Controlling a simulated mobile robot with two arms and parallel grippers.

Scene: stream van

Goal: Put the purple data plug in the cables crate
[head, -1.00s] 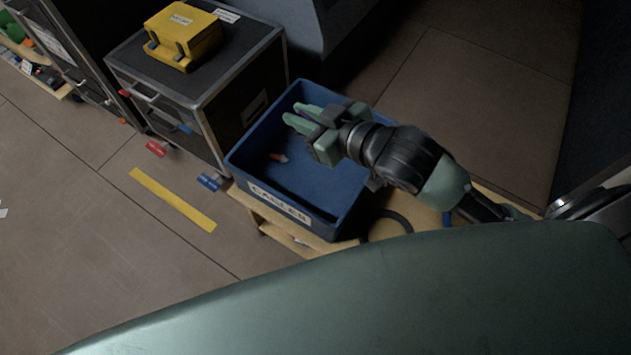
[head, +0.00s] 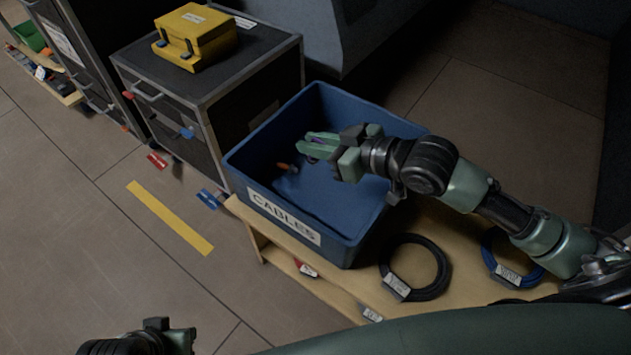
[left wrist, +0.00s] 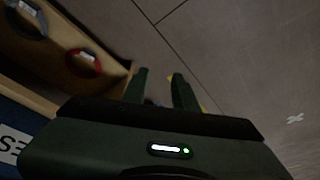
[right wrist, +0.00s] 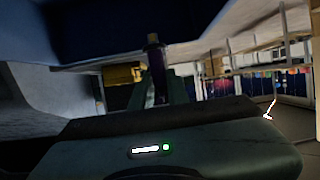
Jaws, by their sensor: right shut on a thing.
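The blue cables crate (head: 372,239), labelled CABLES, stands on a wooden shelf unit. My right gripper (head: 308,146) is over the crate's interior and is shut on the purple data plug (head: 318,140); only a sliver of purple shows there. In the right wrist view the plug (right wrist: 156,70) stands up between the fingers, with a pale tip and a dark purple body. My left gripper (left wrist: 160,88) is open, with a gap between its fingers, above the floor; it shows partly at the bottom left of the head view (head: 187,338).
A small orange-tipped item (head: 283,166) is inside the crate. A black cable coil (head: 441,268) and a blue one (head: 494,262) lie on the wooden shelf top (head: 465,296). A dark drawer case (head: 240,108) with a yellow box (head: 195,38) stands behind left.

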